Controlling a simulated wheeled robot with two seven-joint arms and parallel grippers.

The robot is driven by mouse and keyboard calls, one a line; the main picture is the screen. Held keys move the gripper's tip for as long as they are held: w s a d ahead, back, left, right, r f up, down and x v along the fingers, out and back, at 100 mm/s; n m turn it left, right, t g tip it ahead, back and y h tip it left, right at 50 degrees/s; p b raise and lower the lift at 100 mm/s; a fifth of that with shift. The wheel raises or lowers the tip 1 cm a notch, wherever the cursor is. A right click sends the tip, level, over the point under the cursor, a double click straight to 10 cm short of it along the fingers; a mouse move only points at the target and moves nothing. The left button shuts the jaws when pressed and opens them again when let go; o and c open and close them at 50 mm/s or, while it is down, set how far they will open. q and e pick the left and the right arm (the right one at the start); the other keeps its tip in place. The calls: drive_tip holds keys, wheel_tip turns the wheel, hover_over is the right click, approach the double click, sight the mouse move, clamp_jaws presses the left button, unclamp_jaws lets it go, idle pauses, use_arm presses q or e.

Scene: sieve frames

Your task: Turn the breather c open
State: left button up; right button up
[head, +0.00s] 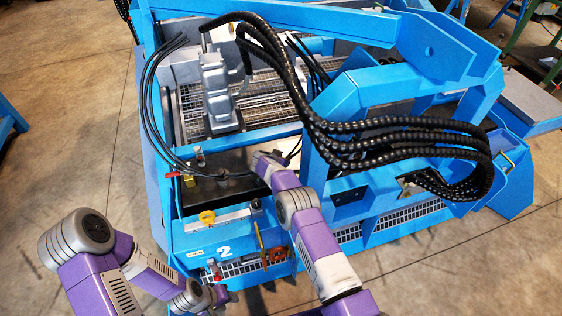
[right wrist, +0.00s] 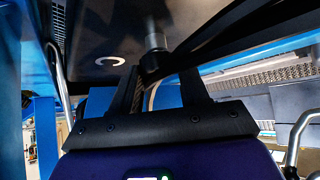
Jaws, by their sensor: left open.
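My right gripper (head: 262,160) is over the right side of the dark tank top (head: 232,186) in the head view. In the right wrist view its two fingers (right wrist: 163,80) stand apart. A short grey cylindrical fitting (right wrist: 155,42) on the dark surface shows just past and between the fingertips. I cannot tell whether it is breather c, and no letter label is readable. My left gripper (head: 219,294) is open and low in front of the blue frame, close to a small red-handled part (head: 214,270).
Thick black hoses (head: 400,140) arch over the blue frame at right.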

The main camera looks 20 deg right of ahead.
drive_tip(key=c, duration=0.5)
drive_tip(key=shift+r+n+y+p, duration=0.25)
drive_tip(key=shift+n+p, duration=0.25)
drive_tip(key=shift+p, duration=0.55)
drive_tip(key=shift+c, duration=0.2)
drive_tip(key=shift+s+d+n+t+y+p, duration=0.1)
drive_tip(key=shift+n+t+y+p, duration=0.5)
drive_tip(key=shift+n+p, duration=0.15)
drive_tip(key=shift+d+f+n+t+y+p, duration=0.15)
drive_tip(key=shift+n+t+y+p, duration=0.15)
drive_tip(key=shift+n+y+p, duration=0.45)
drive_tip(key=shift+n+y+b, duration=0.4)
drive_tip(key=shift+n+y, duration=0.2)
drive_tip(key=shift+n, duration=0.5)
drive_tip(key=o, duration=1.1)
drive_tip(key=shift+f, duration=0.1)
drive_tip(key=shift+c, duration=0.2)
drive_tip(key=shift+s, duration=0.1)
